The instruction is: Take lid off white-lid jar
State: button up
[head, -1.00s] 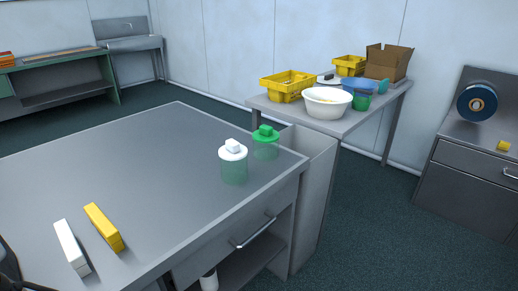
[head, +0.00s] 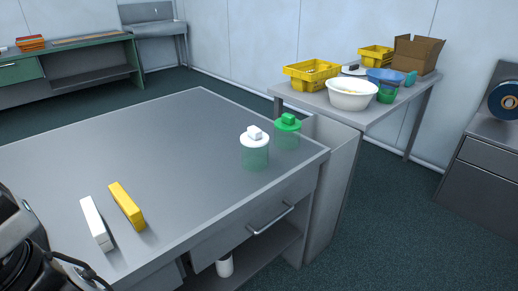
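The white-lid jar (head: 255,157) stands upright on the grey metal worktable (head: 150,135), near its right corner. Its body is clear and greenish, and its white lid (head: 254,139) with a blocky knob sits on top. A similar jar with a green lid (head: 287,123) stands just behind it to the right. Part of my arm shows at the lower left edge, well apart from the jars. My gripper's fingers are not in view.
A white block (head: 96,223) and a yellow block (head: 126,206) lie at the table's front left. The middle of the tabletop is clear. A side table behind holds a white bowl (head: 352,95), yellow crates (head: 312,74) and a cardboard box (head: 416,54).

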aim_at(255, 138)
jog(key=i+l+u, duration=0.15)
jog(key=i, duration=0.4)
jog(key=i+l+u, duration=0.15)
jog(key=i, duration=0.35)
jog(key=l, duration=0.1)
